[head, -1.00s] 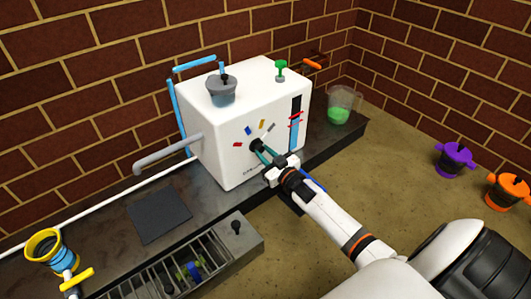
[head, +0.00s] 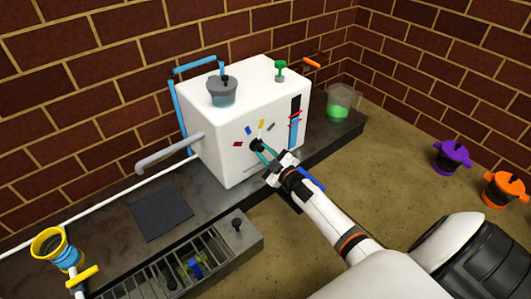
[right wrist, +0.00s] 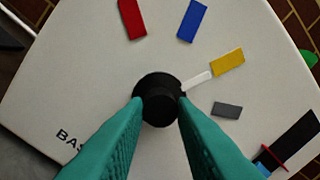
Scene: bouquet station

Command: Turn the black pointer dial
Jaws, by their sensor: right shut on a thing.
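The black pointer dial (head: 256,145) is on the front of a white box-shaped machine (head: 222,157). In the right wrist view the dial (right wrist: 158,84) is round, and its white pointer (right wrist: 198,80) points at the yellow mark (right wrist: 228,62). Red (right wrist: 132,18), blue (right wrist: 193,20) and grey (right wrist: 227,109) marks lie around it. My right gripper (head: 262,151) is shut on the dial, with teal fingers on either side of its knob. Its fingers hide the lower part of the dial. My left gripper is not in view.
A lidded grey pot (head: 222,93) and a green knob (head: 280,70) are on the machine's top. A beaker of green liquid (head: 339,103) stands to its right. Purple (head: 452,158) and orange (head: 505,190) pots are at the right.

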